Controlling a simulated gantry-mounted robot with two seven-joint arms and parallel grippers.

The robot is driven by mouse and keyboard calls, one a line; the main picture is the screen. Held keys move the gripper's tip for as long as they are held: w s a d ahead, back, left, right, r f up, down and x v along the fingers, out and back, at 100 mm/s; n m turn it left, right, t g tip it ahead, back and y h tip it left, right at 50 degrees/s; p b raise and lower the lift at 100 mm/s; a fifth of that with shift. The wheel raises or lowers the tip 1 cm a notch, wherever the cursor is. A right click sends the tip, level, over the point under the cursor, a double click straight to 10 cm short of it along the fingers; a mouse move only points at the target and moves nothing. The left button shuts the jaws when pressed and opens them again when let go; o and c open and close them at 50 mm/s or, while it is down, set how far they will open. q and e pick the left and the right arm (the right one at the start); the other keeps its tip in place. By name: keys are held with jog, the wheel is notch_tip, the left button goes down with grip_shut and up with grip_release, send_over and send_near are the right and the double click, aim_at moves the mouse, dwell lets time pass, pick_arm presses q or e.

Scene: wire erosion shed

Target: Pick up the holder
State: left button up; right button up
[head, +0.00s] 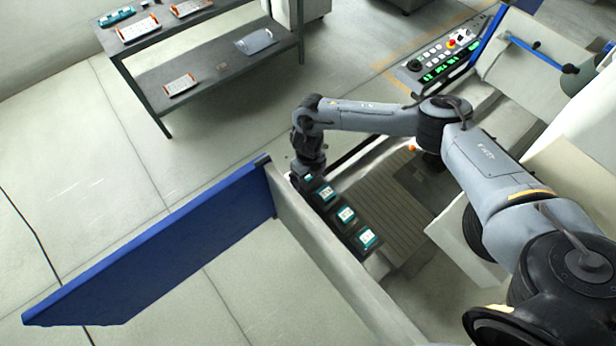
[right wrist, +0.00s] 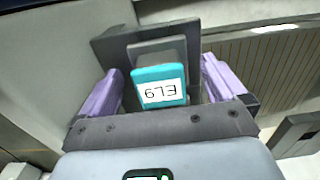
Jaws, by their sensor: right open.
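A holder with a teal front and a white label (right wrist: 160,88) sits between the two purple fingers of my right gripper (right wrist: 162,66) in the right wrist view. The label looks upside down there, and a grey block shows behind it. The fingers are apart on either side, with a visible gap to the holder. In the head view my right gripper (head: 306,174) points down at the far end of a row of teal holders (head: 347,215) and partly hides the end one. My left gripper is not in view.
The row stands inside a machine bay beside a slatted floor (head: 385,205). A pale wall (head: 335,260) and a blue open door (head: 160,250) border it. A control panel (head: 440,60) is at the upper right. A grey shelf table (head: 215,60) with trays stands at the back left.

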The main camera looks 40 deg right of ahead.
jog(key=shift+f, duration=0.2)
jog(key=c, duration=1.5)
jog(key=shift+r, duration=0.1)
notch_tip(320, 180, up, 8)
jog(key=shift+w+r+b, duration=0.1)
jog(key=shift+r+b, duration=0.1)
jog(key=shift+b, duration=0.55)
jog(key=shift+r, duration=0.7)
